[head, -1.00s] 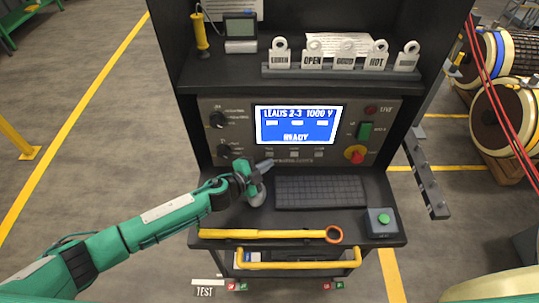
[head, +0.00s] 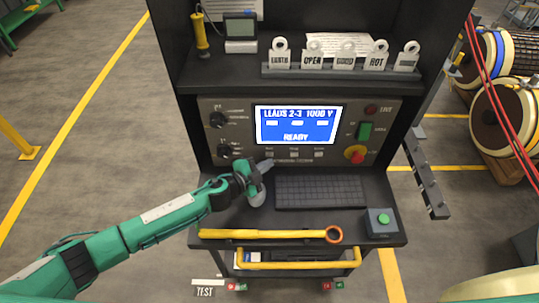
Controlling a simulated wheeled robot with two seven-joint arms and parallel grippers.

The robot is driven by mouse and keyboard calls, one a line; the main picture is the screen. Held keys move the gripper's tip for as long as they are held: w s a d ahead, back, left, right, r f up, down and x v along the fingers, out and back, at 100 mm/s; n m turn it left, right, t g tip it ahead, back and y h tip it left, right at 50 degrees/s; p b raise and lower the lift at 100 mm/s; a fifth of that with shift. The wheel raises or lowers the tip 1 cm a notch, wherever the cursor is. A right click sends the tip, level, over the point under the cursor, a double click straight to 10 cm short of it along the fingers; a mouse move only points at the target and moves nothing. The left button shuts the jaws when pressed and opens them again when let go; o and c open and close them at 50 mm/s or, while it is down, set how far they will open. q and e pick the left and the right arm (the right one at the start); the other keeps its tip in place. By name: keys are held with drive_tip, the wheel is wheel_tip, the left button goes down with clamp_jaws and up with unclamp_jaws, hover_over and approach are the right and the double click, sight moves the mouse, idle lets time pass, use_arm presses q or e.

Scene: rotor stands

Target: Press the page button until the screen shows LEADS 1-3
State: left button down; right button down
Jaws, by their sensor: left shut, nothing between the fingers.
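The blue screen (head: 297,125) on the cabinet panel reads "LEADS 2-3 1000 V" with "READY" below. A row of small buttons (head: 294,154) sits on the panel just under the screen; their labels are too small to read. My left gripper (head: 266,165) is shut and empty. Its tip is at the panel's lower edge, close to the leftmost small button; I cannot tell whether it touches. My right gripper is not in view.
A keyboard (head: 320,192) and a green push-button box (head: 381,222) lie on the shelf. A yellow wrench-like tool (head: 270,234) lies along the front edge. Knobs (head: 217,119), a green switch (head: 364,131) and a red-yellow knob (head: 355,154) flank the screen.

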use_arm(q)
drive_tip(key=shift+w, duration=0.15)
idle(0.5)
drive_tip(key=shift+w, duration=0.25)
drive_tip(key=shift+w, duration=0.4)
idle(0.5)
drive_tip(key=shift+s, duration=0.1)
drive_tip(key=shift+s+p, duration=0.35)
drive_tip(key=shift+s, duration=0.4)
drive_tip(key=shift+s, duration=0.35)
drive_tip(key=shift+s+p, duration=0.6)
drive_tip(key=shift+s, duration=1.55)
